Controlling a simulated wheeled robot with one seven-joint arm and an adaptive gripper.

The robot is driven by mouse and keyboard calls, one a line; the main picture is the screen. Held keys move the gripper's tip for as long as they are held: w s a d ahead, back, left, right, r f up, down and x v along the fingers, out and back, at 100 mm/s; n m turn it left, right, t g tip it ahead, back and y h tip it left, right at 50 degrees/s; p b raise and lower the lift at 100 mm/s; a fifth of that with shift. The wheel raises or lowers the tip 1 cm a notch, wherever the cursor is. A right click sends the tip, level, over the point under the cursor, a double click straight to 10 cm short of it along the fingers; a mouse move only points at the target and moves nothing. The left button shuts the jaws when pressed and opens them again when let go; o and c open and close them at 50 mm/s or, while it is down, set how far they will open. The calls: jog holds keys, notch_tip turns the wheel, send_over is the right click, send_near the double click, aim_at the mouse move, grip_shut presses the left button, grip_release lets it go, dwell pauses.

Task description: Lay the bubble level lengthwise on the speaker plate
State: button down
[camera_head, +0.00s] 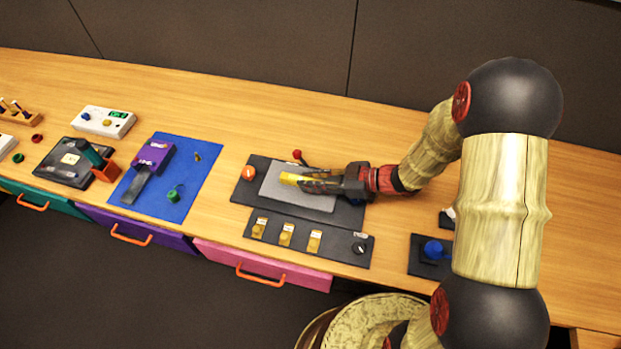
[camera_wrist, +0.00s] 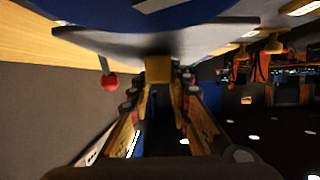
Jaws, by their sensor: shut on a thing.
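The bubble level is a small yellow bar (camera_head: 289,178) whose end sticks out to the left of my gripper (camera_head: 312,184) in the head view. My gripper is shut on it, and its fingers hide the rest of the bar. In the wrist view the yellow end (camera_wrist: 158,69) shows between the fingertips (camera_wrist: 160,90). The speaker plate appears to be the grey plate (camera_head: 303,204) on a dark panel. The bar and fingers are over this plate; I cannot tell whether the bar touches it.
An orange knob (camera_head: 248,172) is left of the plate and a red-topped lever (camera_head: 297,154) behind it. Yellow switches (camera_head: 287,234) and a black knob (camera_head: 359,247) line the front panel. A blue mat (camera_head: 187,199) lies farther left. Bare wood lies behind the panel.

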jog(key=c, duration=1.6)
grip_release()
jog(key=shift+d, duration=0.1)
jog(key=v, duration=1.2)
